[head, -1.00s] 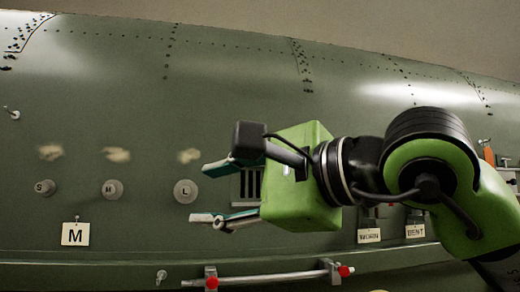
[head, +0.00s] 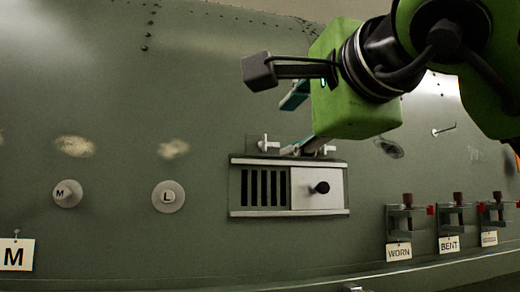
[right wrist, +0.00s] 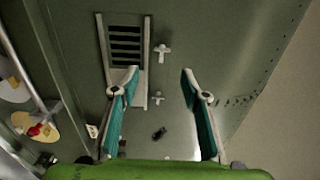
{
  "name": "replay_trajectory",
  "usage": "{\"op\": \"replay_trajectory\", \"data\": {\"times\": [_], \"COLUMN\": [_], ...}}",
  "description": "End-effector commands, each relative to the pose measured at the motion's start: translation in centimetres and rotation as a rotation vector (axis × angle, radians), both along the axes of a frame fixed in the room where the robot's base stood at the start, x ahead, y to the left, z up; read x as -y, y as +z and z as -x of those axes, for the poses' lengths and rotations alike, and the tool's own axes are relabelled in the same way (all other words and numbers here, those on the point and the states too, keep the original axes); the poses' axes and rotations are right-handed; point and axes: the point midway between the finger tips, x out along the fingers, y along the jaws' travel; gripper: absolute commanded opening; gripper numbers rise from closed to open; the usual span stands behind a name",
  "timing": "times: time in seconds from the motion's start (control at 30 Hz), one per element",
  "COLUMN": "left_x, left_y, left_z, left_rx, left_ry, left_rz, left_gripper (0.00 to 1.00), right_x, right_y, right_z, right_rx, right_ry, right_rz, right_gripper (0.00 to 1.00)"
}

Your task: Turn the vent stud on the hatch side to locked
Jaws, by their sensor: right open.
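The vent (head: 266,187) is a framed panel with dark slats on its left and a pale plate with a black knob (head: 320,188) on its right. Two small pale studs with crossbars sit above it: a left stud (head: 265,143) and a right stud (head: 326,150), partly behind a finger. Both show in the right wrist view, one beside the slats (right wrist: 162,53) and one lower (right wrist: 157,98). Which is on the hatch side I cannot tell. My right gripper (head: 293,122) is open and empty above the vent; its fingers (right wrist: 158,100) frame the lower stud in the wrist view.
Clamps hang at right above WORN (head: 399,252) and BENT (head: 449,245) tags.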

Motion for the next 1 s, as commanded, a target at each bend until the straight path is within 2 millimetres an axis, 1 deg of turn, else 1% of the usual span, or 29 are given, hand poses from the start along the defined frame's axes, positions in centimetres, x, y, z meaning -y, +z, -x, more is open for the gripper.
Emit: {"op": "replay_trajectory", "data": {"times": [0.07, 0.17, 0.33, 0.4, 0.47, 0.57, 0.7, 0.83, 1.0], "left_x": [-0.1, -0.1, 0.0, 0.1, 0.1, 0.2, 0.2, 0.4, 0.4], "left_y": [0.4, 1.2, 2.9, 3.7, 4.3, 5.3, 6.3, 6.9, 6.9], "left_z": [0.0, 0.6, 2.9, 3.6, 3.8, 3.5, 2.0, 0.7, 0.9], "left_rx": [0.000, -0.008, -0.040, -0.049, -0.051, -0.048, -0.028, -0.008, -0.011], "left_ry": [0.000, 0.000, 0.000, -0.001, -0.001, -0.002, -0.002, -0.003, -0.003], "left_rz": [-0.001, -0.001, -0.001, -0.001, 0.000, 0.001, 0.002, 0.004, 0.004], "left_gripper": [0.34, 0.34, 0.34, 0.34, 0.34, 0.34, 0.34, 0.34, 0.34], "right_x": [-0.1, -0.5, -1.7, -2.2, -2.6, -3.2, -3.8, -4.1, -4.3], "right_y": [0.2, 0.3, 0.3, 0.4, 0.4, 0.3, 0.2, 0.1, -0.1], "right_z": [-0.5, -1.9, -5.2, -6.7, -7.9, -9.7, -11.6, -12.6, -13.0], "right_rx": [-0.001, -0.003, -0.006, -0.006, -0.005, -0.005, -0.003, -0.001, -0.001], "right_ry": [-0.002, -0.001, 0.000, 0.000, -0.001, 0.000, 0.000, 0.000, 0.001], "right_rz": [0.000, 0.000, 0.001, 0.000, 0.000, 0.001, 0.000, 0.000, 0.001], "right_gripper": [0.42, 0.42, 0.42, 0.42, 0.42, 0.42, 0.42, 0.42, 0.42]}}
